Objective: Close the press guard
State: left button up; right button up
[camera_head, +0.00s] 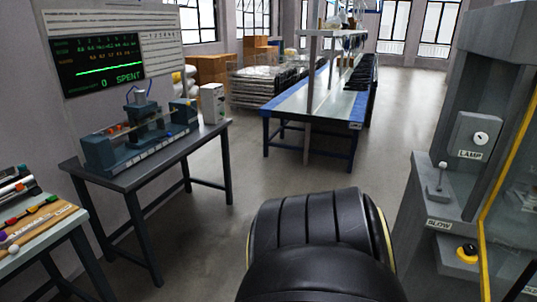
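The grey press (420,215) stands at the right and is cut off by the picture's right edge. Its guard (508,152) shows as a clear panel with a yellow edge at the far right. Only part of the guard is in view, and I cannot tell whether it is open or closed. The press carries a dial box (478,135) marked LAMP, a lever (440,178) above a label reading SLOW, and a yellow-and-black button (467,251). Neither of my grippers is in view.
A dark table (165,165) with a blue bench device (135,135) stands at the left, below a wall screen reading "0 SPENT". A nearer table (45,240) holds tools. A long blue workbench (318,95) stands behind. The floor between (240,160) is clear.

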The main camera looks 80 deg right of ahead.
aim_at(531, 270)
jog(key=i, duration=0.3)
jog(key=z, duration=4.45)
jog(key=i, duration=1)
jog(key=z, duration=1.15)
jog(key=k, duration=1.15)
jog(key=u, duration=0.35)
